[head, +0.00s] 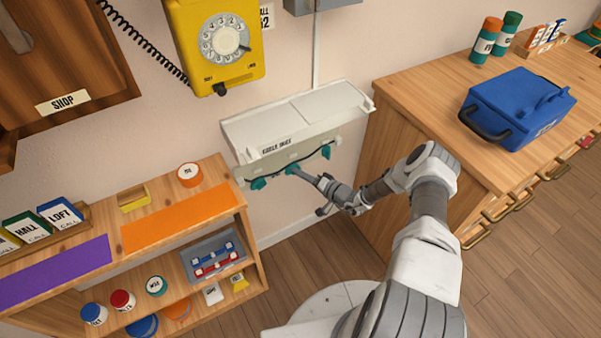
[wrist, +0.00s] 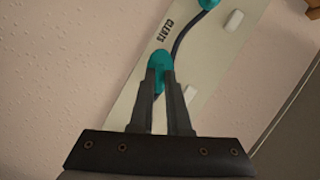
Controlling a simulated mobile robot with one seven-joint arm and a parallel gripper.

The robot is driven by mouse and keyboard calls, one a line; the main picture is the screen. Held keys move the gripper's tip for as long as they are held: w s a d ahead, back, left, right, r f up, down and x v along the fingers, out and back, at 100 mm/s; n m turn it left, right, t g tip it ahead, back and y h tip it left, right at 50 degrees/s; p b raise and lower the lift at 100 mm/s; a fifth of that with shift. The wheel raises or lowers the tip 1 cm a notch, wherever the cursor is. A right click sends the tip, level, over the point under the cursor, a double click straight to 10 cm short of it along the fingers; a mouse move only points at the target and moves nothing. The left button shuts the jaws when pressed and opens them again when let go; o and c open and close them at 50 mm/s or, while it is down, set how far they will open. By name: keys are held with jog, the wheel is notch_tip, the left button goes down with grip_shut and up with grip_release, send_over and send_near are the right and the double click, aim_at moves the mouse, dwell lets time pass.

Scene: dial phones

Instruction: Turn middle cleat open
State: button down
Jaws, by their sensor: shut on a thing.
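A pale panel (wrist: 128,92) marked "CLEATS" fills the middle of the wrist view; it sits under the front of a white wall shelf (head: 300,118) in the head view. Teal cleats stick out of it: a left one (head: 258,184), a middle one (head: 291,168) and a right one (head: 326,151). My gripper (wrist: 160,76) is shut on the middle cleat (wrist: 160,58), whose rounded teal top shows past the fingertips. Part of the cleat is hidden between the fingers. Another teal cleat (wrist: 208,4) shows at the top edge of the wrist view.
A dark cord (wrist: 183,38) runs along the panel by the cleats, near white blocks (wrist: 234,20). A yellow dial phone (head: 218,45) hangs above. A wooden shelf unit (head: 215,178) stands left, and a wooden counter (head: 430,95) with a blue case (head: 520,105) stands right.

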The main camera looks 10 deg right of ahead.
jog(key=shift+d, duration=0.1)
jog(key=c, duration=0.9)
grip_release()
jog(key=p+v, duration=0.2)
jog(key=v, duration=1.5)
jog(key=shift+s+d+p, duration=0.1)
jog(key=shift+d+p, duration=0.05)
jog(key=shift+p, duration=0.25)
